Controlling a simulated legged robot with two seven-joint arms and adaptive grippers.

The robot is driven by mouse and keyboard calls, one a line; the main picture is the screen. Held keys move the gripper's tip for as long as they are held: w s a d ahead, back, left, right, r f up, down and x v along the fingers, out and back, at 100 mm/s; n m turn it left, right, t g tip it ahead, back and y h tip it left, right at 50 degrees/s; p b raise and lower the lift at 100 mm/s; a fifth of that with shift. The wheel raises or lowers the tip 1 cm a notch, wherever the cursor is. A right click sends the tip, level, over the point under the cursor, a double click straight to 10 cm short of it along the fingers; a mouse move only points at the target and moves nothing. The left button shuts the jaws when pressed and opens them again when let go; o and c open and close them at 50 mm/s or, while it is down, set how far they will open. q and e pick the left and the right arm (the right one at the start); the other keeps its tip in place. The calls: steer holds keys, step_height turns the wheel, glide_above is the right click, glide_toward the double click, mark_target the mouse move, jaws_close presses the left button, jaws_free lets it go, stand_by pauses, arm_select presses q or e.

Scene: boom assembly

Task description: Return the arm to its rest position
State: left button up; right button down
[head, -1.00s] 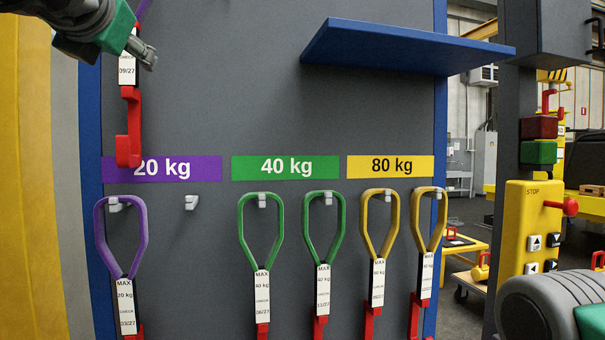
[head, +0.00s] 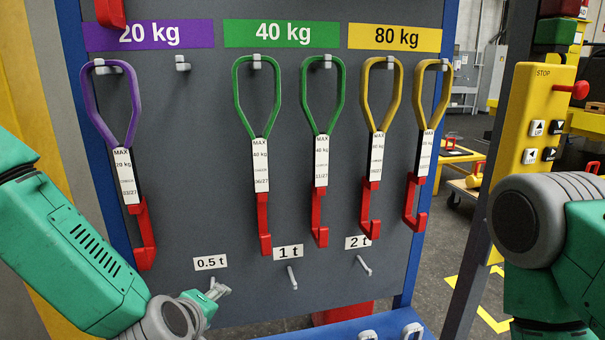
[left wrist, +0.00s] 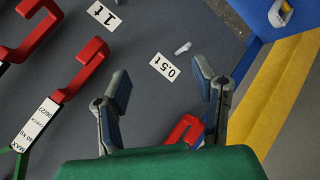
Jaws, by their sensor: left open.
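My left arm (head: 70,250) comes in from the left, low in the head view. Its gripper (head: 208,302) is in front of the lower board, below the 0.5 t label (head: 211,262). In the left wrist view the two fingers of the left gripper (left wrist: 163,92) are spread apart with nothing held between them. A red hook (left wrist: 184,131) shows beyond them, partly hidden by my wrist. Part of my right arm (head: 560,235) shows at the right of the head view; its gripper is out of view.
A purple sling (head: 107,120), green slings (head: 235,100) and yellow slings (head: 399,100) hang on the grey board (head: 190,120). Pegs sit by the 1 t (head: 292,276) and 2 t (head: 364,265) labels. A yellow control box (head: 540,110) stands right. A blue ledge (head: 340,332) is below.

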arm_select(q)
steer(key=s+a+f+m+g+b, duration=0.2)
steer(key=s+f+m+g, duration=0.15)
steer(key=s+f, duration=0.6)
steer(key=s+a+f+m+g+b, duration=0.1)
steer(key=s+a+f+m+g, duration=0.2)
steer(key=s+f, duration=0.65)
steer(key=s+a+f+m+g+b, duration=0.1)
steer(key=s+a+f+m, duration=0.1)
steer(key=s, duration=0.4)
steer(key=s+a+f+m+g+b, duration=0.1)
steer(key=s+a+f+m+g, duration=0.1)
steer(key=s+f, duration=0.4)
steer(key=shift+s+a+f+m+y, duration=0.35)
steer(key=shift+s+a+m, duration=0.35)
steer(key=shift+a, duration=0.4)
